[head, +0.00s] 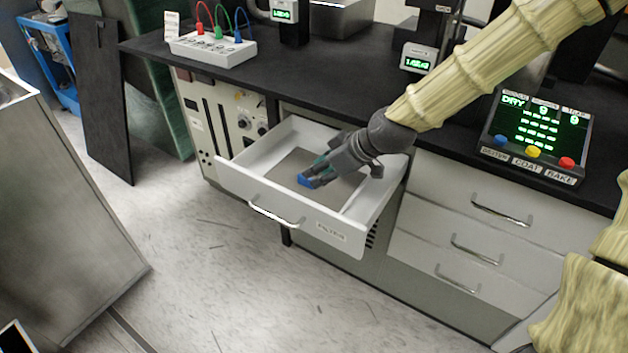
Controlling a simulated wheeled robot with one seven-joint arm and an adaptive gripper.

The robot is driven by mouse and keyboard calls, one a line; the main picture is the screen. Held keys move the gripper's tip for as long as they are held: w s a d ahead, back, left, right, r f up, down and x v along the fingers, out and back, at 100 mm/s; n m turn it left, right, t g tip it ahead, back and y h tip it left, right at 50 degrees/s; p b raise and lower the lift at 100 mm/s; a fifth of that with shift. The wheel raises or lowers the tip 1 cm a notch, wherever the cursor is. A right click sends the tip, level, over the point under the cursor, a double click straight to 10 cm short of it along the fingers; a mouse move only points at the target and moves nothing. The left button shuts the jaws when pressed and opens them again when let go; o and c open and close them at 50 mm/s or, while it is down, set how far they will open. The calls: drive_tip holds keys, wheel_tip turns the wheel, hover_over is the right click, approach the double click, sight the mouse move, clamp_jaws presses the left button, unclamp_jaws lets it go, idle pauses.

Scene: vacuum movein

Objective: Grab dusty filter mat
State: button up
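A white drawer (262,190) with a metal handle and a label that seems to read "FILTER" is pulled open below the black bench. A flat grey-brown panel, which looks like the dusty filter mat (292,163), lies in the drawer. My gripper (310,180) reaches into the drawer over the mat from the upper right. It is dark grey with a blue tip pointing down and left. It hides part of the mat. I cannot tell whether the tip touches the mat or whether the fingers are apart.
The black benchtop (300,75) carries a white box with coloured cables (212,48) and a control panel with coloured buttons (533,135). Shut drawers (480,215) stand to the right. A metal cabinet (60,220) stands at left. The floor before the open drawer is clear.

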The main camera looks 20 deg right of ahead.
drive_tip(key=shift+b+x, duration=0.75)
drive_tip(key=shift+x, duration=2)
drive_tip(key=shift+w+d+r, duration=0.1)
drive_tip(key=shift+w+d, duration=0.05)
drive_tip(key=shift+w, duration=0.05)
drive_tip(key=shift+c, duration=0.2)
clamp_jaws()
